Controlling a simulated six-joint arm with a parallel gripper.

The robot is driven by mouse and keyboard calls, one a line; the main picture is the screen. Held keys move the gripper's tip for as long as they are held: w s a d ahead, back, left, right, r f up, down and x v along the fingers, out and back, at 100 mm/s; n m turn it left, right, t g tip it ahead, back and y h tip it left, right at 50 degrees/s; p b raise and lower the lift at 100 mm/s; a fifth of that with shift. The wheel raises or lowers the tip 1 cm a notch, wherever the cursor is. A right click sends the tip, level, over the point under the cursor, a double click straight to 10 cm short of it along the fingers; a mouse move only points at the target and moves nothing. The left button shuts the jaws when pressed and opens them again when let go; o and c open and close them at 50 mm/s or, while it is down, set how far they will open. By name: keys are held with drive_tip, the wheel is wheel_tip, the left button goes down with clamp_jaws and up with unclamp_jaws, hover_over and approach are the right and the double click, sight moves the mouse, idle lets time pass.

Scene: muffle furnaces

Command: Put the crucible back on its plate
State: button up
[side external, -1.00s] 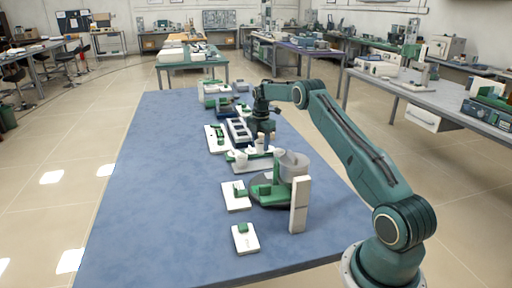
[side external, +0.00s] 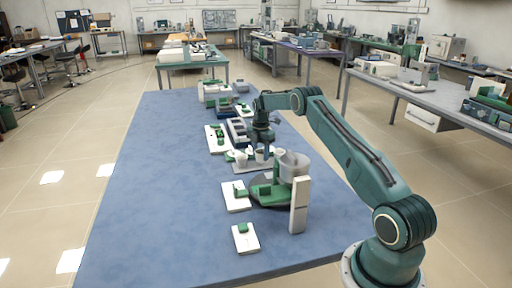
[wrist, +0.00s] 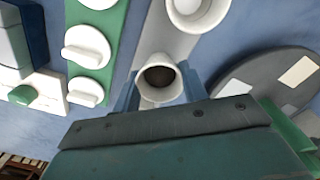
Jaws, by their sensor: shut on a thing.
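My gripper (side external: 261,147) points down over the grey plate (side external: 245,167). In the wrist view its fingers (wrist: 161,88) are shut on a white crucible (wrist: 159,78), one on each side. The crucible is upright, with its open mouth toward the camera and a dark inside. The crucible is small in the side view (side external: 259,155), low over the plate or on it; I cannot tell if its base touches. The plate shows as a grey strip in the wrist view (wrist: 160,38). A second white cup (wrist: 198,12) is on that strip.
A green strip with white round-topped pieces (wrist: 87,46) lies left of the plate. A dark round base (wrist: 270,82) is close on the right. A grey cylinder (side external: 292,164) and white upright block (side external: 299,205) stand nearby. The blue table's left side is clear.

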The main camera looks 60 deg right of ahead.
drive_tip(key=shift+f, duration=0.5)
idle(0.3)
drive_tip(key=o, duration=1.5)
drive_tip(key=shift+o, duration=0.2)
drive_tip(key=shift+r, duration=0.1)
wheel_tip(320, 180, up, 8)
idle(0.5)
